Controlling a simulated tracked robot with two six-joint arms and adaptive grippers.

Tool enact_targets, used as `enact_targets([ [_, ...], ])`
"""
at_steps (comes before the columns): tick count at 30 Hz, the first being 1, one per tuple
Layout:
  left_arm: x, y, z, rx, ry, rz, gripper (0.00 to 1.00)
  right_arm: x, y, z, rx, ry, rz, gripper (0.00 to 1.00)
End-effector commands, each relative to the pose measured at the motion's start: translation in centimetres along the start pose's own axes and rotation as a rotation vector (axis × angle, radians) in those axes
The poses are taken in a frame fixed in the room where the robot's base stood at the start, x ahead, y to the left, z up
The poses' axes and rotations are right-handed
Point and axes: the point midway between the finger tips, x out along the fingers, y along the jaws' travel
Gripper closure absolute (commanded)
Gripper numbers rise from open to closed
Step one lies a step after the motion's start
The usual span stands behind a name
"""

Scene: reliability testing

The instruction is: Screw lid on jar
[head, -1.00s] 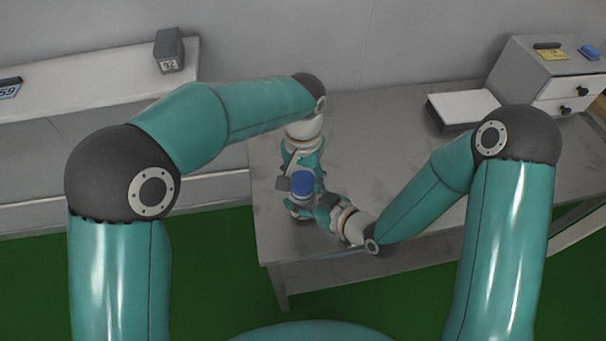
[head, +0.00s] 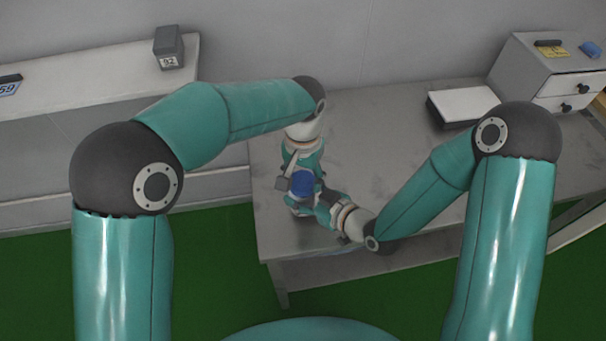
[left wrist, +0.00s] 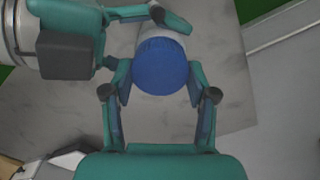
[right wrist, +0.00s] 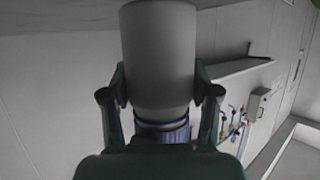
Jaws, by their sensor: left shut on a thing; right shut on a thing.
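A blue round lid (head: 302,184) shows near the left end of the metal table, and its top faces me in the left wrist view (left wrist: 160,66). My left gripper (left wrist: 160,88) has its two fingers on opposite sides of the lid and is shut on it. A pale grey jar (right wrist: 158,50) fills the upper middle of the right wrist view. My right gripper (right wrist: 162,92) is shut on the jar's sides. The ribbed blue lid edge shows at the jar's narrower end, lined up with it. I cannot tell how tightly they are joined.
The metal table (head: 400,120) is mostly bare to the right. A white flat-topped item (head: 465,104) lies at its back, near a drawer unit (head: 545,75). A grey cube (head: 168,47) stands on the left shelf (head: 90,85).

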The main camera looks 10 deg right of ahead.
Motion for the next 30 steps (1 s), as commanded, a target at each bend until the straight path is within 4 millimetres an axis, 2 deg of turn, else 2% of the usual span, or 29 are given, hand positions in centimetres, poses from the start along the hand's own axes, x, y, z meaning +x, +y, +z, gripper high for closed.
enact_targets([
  [5, -0.06, 0.04, 0.01, 0.23, 0.0, 0.0, 0.61, 0.0, 0.03, -0.03, 0.0, 0.001, 0.001, 1.0],
  [30, 0.01, 0.02, 0.27, 2.113, -0.001, -0.001, 0.61, -0.03, 0.03, 0.03, 0.001, -0.001, 0.001, 1.0],
])
